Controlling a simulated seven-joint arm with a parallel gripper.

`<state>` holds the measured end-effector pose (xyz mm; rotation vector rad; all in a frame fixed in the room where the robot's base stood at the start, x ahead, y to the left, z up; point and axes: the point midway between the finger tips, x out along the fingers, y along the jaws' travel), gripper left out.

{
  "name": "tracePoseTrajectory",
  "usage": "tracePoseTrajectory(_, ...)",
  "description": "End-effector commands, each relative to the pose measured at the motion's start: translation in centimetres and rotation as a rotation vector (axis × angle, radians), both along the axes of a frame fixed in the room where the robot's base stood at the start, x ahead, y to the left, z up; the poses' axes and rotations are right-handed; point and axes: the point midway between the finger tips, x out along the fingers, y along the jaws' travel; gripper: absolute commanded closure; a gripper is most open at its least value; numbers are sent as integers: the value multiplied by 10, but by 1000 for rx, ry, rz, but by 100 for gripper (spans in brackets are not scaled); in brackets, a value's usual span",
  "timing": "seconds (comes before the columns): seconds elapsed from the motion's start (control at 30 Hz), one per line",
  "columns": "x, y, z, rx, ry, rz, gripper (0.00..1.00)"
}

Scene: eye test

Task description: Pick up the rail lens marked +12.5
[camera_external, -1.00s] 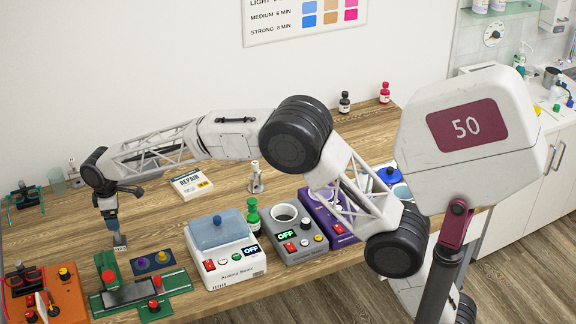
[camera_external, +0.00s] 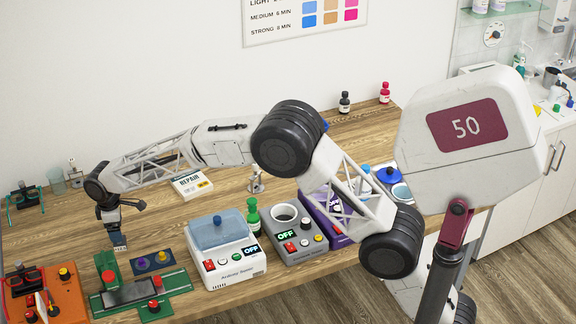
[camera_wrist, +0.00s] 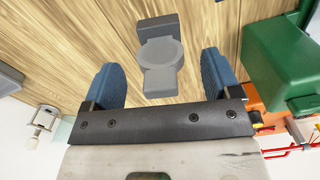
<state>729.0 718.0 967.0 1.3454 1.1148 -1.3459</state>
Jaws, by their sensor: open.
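In the wrist view a grey piece (camera_wrist: 162,52) with a round disc and a blocky foot lies between my gripper's blue fingers. No +12.5 marking is readable on it, so I cannot tell whether it is the rail lens. My gripper (camera_wrist: 160,72) is open, with a gap between each finger and the grey piece. In the external view my gripper (camera_external: 117,236) is low over the wooden table, behind the green device. The grey piece cannot be made out clearly there.
The green device (camera_external: 175,279) with red knobs stands just in front of my gripper; it also shows in the wrist view (camera_wrist: 272,55). An orange box (camera_external: 62,299) is at the left front. A white device (camera_external: 228,263) stands to the right. Bare table (camera_external: 60,235) lies left of my gripper.

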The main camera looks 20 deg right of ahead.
Motion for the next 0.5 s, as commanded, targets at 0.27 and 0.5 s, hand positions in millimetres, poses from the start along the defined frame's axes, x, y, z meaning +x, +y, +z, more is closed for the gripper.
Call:
tracePoseTrajectory(0.27,0,0,-22,0,0,0,17)
tracePoseTrajectory(0.5,0,0,-23,0,0,0,17)
